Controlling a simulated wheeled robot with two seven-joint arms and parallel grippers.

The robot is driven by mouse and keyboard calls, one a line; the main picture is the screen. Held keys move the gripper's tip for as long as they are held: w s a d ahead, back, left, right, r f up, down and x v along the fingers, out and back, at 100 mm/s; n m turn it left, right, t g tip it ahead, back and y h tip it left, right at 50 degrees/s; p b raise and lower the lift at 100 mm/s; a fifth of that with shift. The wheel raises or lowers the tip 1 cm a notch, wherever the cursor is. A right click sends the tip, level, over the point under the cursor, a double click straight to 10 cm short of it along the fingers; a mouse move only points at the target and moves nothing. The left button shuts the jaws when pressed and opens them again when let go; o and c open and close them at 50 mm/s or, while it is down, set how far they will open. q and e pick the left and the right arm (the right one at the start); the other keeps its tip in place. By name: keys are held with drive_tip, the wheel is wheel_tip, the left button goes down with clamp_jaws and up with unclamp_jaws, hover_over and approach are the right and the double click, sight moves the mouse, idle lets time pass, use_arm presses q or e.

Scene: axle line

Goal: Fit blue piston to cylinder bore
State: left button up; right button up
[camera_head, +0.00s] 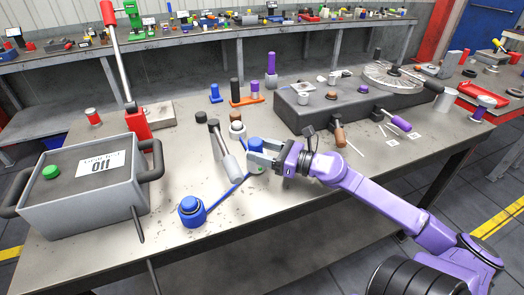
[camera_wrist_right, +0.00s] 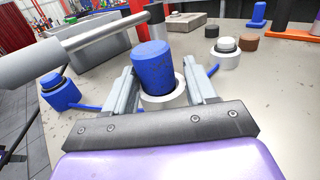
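The blue piston (camera_head: 255,144) stands upright near the middle of the bench. In the right wrist view the blue piston (camera_wrist_right: 153,70) rises from a pale ring-shaped cylinder (camera_wrist_right: 166,101), which shows around its lower part; how deep it sits is hidden. My right gripper (camera_head: 263,153) is at the piston. In the right wrist view its two fingers (camera_wrist_right: 160,82) stand apart, one on each side of the piston and cylinder, with a gap between the piston and the right finger. My left gripper is not in view.
A hammer (camera_head: 226,158) is just left of the piston. A blue capped fitting (camera_head: 191,209) with a blue bar lies at the front. A grey box (camera_head: 83,185) stands at left. An orange stand (camera_head: 247,101) and dark block (camera_head: 325,109) are behind.

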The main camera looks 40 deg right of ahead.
drive_tip(key=shift+s+a+f, duration=0.1)
drive_tip(key=shift+f, duration=0.15)
drive_tip(key=shift+s+d+f+b, duration=0.1)
drive_tip(key=shift+s+d+b, duration=0.1)
drive_tip(key=shift+s+b, duration=0.15)
drive_tip(key=b+v, duration=0.2)
drive_tip(key=v, duration=0.4)
drive_tip(key=shift+s+d+b, duration=0.2)
drive_tip(key=shift+d+b, duration=0.1)
drive_tip(key=shift+d, duration=0.05)
drive_tip(key=shift+a+r, duration=0.1)
drive_tip(key=shift+r, duration=0.2)
drive_tip(key=shift+c, duration=0.2)
